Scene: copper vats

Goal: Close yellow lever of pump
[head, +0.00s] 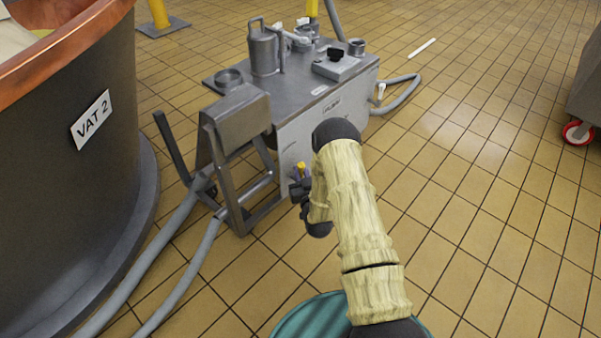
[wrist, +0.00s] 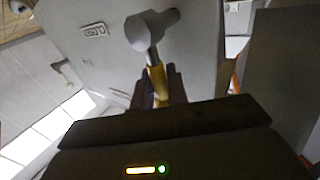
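The pump is a grey metal machine (head: 325,75) on the tiled floor. Its small yellow lever (head: 300,169) shows low on its front, just above my gripper (head: 299,184). In the wrist view the yellow lever (wrist: 157,80) hangs from a grey valve stem and knob on the pale pump wall (wrist: 215,75). The dark fingers of my gripper (wrist: 158,92) lie close along both sides of the lever and appear shut on it. The lever's lower end is hidden between the fingers and behind the gripper body.
A tilted grey metal frame (head: 235,125) stands left of the lever, close to my gripper. Grey hoses (head: 190,270) run along the floor beside the large vat marked VAT 2 (head: 60,170). The tiled floor (head: 480,220) to the right is mostly clear.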

